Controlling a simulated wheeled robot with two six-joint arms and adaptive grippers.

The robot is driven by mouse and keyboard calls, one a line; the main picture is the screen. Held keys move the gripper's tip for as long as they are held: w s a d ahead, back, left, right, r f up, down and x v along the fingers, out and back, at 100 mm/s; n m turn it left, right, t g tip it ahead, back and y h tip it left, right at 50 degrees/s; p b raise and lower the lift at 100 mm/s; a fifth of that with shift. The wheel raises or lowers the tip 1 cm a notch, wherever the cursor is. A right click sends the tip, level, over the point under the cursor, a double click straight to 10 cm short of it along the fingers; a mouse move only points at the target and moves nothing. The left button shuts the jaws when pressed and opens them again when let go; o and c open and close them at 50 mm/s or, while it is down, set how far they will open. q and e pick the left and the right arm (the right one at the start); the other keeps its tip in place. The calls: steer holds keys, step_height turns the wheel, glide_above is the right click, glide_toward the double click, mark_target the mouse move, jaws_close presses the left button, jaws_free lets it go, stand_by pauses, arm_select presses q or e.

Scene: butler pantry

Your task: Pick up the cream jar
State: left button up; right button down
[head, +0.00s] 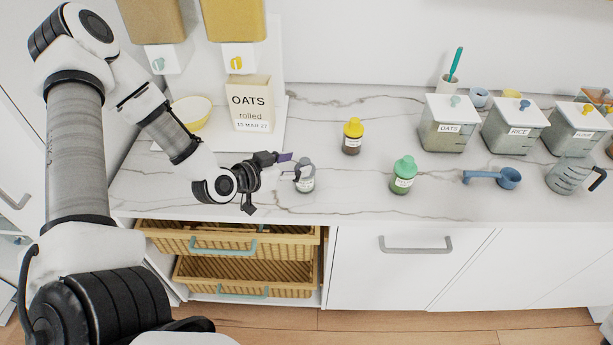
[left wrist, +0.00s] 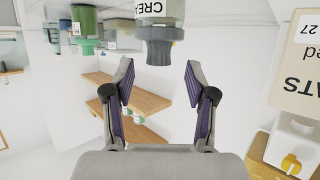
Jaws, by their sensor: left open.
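The cream jar (head: 305,181) is a small jar with a grey lid, upright on the marble counter near its front edge. My left gripper (head: 272,180) is open and empty just to its left, level with it, fingers pointing toward it. In the left wrist view, which is turned upside down, the cream jar (left wrist: 158,40) shows part of its "CREA" label. It lies just beyond the gap between the purple-padded fingertips (left wrist: 159,78) of my left gripper. I cannot tell any contact. My right gripper is not in view.
A yellow-lidded jar (head: 352,138) stands behind right, and a green-lidded jar (head: 403,178) to the right. An oats box (head: 250,104) and a yellow bowl (head: 192,112) are behind my arm. A blue scoop (head: 508,178) and canisters (head: 449,130) stand farther right. Baskets (head: 300,240) sit below.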

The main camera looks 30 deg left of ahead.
mark_target(304, 161)
arm_select(q)
steer(key=shift+x, duration=1.95)
steer(key=shift+d+r, duration=0.1)
jaws_close()
